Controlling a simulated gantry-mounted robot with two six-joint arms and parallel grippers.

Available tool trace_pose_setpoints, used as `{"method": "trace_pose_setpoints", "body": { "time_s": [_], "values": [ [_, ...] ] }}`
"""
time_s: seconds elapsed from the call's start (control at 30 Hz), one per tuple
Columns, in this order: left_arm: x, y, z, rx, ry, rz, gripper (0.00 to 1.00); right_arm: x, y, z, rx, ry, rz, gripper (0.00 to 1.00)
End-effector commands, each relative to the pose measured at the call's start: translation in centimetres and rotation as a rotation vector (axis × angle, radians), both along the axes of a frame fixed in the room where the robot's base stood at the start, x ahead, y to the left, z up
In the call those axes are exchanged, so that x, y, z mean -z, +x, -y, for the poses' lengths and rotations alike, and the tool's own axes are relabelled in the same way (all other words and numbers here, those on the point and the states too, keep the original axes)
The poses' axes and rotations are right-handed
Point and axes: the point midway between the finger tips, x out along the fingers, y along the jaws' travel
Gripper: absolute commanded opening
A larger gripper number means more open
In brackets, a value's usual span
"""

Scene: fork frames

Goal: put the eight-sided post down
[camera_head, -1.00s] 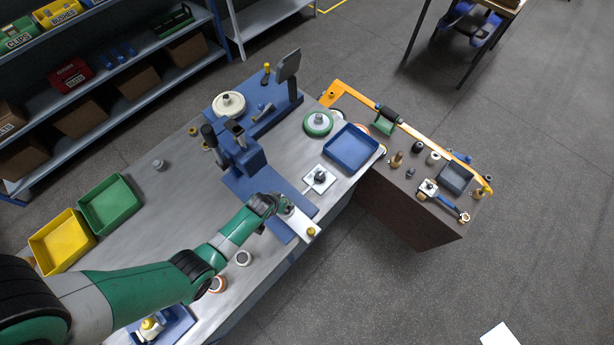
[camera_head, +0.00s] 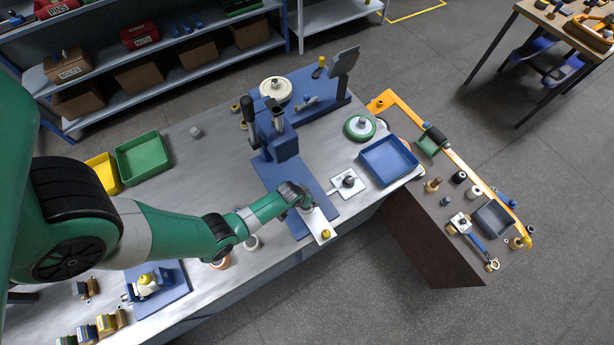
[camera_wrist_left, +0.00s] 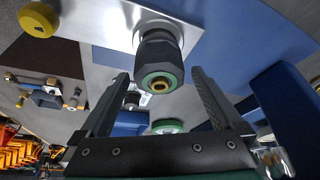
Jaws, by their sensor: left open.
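The dark eight-sided post (camera_wrist_left: 160,52), with a silver collar and a green ring around a brass centre at its free end, stands on the silver plate (camera_wrist_left: 108,18). The plate has a yellow knob (camera_wrist_left: 38,20) at its end. My left gripper (camera_wrist_left: 158,76) is open, with its fingers spread on either side of the post's free end and gaps showing. In the head view my left gripper (camera_head: 307,203) is over the inner end of the silver plate (camera_head: 318,222), largely covering the post. My right gripper is not in view.
A blue press (camera_head: 282,142) stands just behind the gripper. A white plate with a dark post (camera_head: 348,182) is to the right, near a blue tray (camera_head: 388,160) and a green-rimmed wheel (camera_head: 360,127). The bench's left middle is mostly clear.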

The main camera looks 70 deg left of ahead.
Motion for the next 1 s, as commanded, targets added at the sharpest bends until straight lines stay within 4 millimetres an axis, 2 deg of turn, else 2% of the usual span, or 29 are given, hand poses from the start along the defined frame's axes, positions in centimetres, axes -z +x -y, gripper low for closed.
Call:
{"method": "trace_pose_setpoints", "body": {
  "time_s": [0.03,0.07,0.5,0.6,1.0],
  "values": [
    [-0.09,0.0,0.01,0.0,0.0,0.0,1.0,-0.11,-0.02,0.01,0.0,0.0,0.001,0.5],
    [-0.09,0.0,0.01,0.0,0.0,0.0,0.95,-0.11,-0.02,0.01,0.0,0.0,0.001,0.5],
    [-0.08,-0.02,0.03,0.0,-0.001,-0.001,0.15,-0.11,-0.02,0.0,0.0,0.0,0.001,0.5],
    [-0.07,-0.02,0.03,0.0,-0.001,-0.001,0.0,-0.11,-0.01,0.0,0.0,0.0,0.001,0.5],
    [-0.24,0.08,-0.01,0.0,0.001,0.002,0.0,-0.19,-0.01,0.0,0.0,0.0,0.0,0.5]
  ]
}}
